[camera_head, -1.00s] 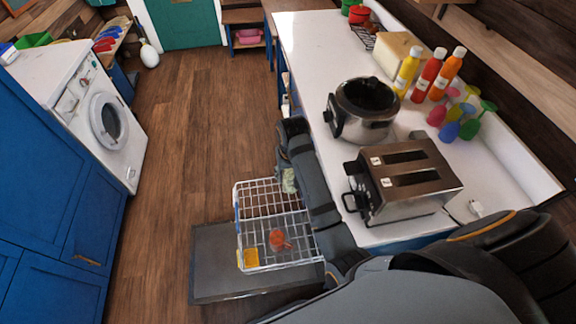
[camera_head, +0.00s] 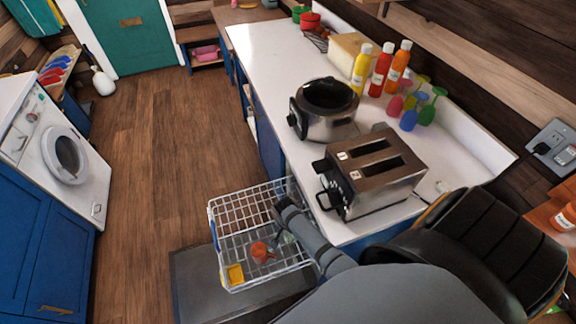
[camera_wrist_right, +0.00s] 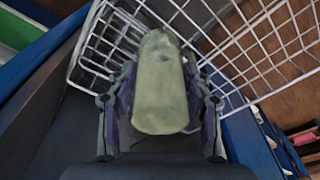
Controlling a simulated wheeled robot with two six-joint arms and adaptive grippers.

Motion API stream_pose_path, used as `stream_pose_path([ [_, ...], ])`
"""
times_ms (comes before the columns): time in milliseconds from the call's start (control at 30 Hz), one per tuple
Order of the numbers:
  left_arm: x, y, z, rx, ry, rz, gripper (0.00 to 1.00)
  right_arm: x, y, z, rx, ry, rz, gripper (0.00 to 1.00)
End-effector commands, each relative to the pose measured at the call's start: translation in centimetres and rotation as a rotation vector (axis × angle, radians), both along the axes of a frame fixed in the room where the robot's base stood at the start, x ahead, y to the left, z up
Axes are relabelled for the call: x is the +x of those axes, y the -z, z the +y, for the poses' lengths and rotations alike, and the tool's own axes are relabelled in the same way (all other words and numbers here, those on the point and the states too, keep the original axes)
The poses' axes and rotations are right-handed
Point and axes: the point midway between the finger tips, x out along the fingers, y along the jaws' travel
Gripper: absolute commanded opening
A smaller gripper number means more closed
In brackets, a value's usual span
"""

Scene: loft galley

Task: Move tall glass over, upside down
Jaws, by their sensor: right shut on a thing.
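The tall glass (camera_wrist_right: 160,85) is pale green and smoky in the right wrist view. It lies between both fingers of my right gripper (camera_wrist_right: 161,108), which is shut on it. Its broader flat end faces the camera; I cannot tell which end is the mouth. In the head view my right gripper (camera_head: 284,234) is over the white wire rack (camera_head: 240,205), at its right side. The glass is small and mostly hidden there. A red-orange item (camera_head: 262,252) and a yellow item (camera_head: 235,273) are in the rack. My left gripper is out of view.
The rack stands beside the white counter (camera_head: 265,60), above a dark flat panel (camera_head: 200,300). A toaster (camera_head: 375,170) and a cooker (camera_head: 325,105) stand near the counter's edge. Bottles and colored glasses stand farther back. Open floor lies to the left.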

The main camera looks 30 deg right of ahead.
Motion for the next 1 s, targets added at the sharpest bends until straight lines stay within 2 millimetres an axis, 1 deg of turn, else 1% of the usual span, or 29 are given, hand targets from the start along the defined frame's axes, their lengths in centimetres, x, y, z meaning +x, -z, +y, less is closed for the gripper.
stream_pose_path([
  [167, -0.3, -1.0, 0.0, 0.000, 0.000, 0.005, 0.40, 0.0, -0.5, 0.1, 0.001, 0.001, -0.001, 0.13],
  [200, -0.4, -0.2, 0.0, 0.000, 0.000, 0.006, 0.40, 0.0, 0.4, 0.1, 0.002, 0.001, -0.002, 0.13],
  [300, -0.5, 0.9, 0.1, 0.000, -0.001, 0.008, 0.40, -0.1, 1.8, 0.1, 0.001, 0.000, 0.000, 0.13],
  [700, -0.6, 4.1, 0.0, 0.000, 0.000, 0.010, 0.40, 0.0, 6.4, 0.1, 0.002, 0.000, -0.001, 0.13],
  [833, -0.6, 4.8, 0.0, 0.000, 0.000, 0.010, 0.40, 0.0, 7.6, 0.1, 0.002, 0.000, -0.001, 0.13],
  [1000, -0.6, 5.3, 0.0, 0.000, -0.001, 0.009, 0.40, 0.0, 8.4, 0.1, 0.001, 0.000, -0.002, 0.13],
])
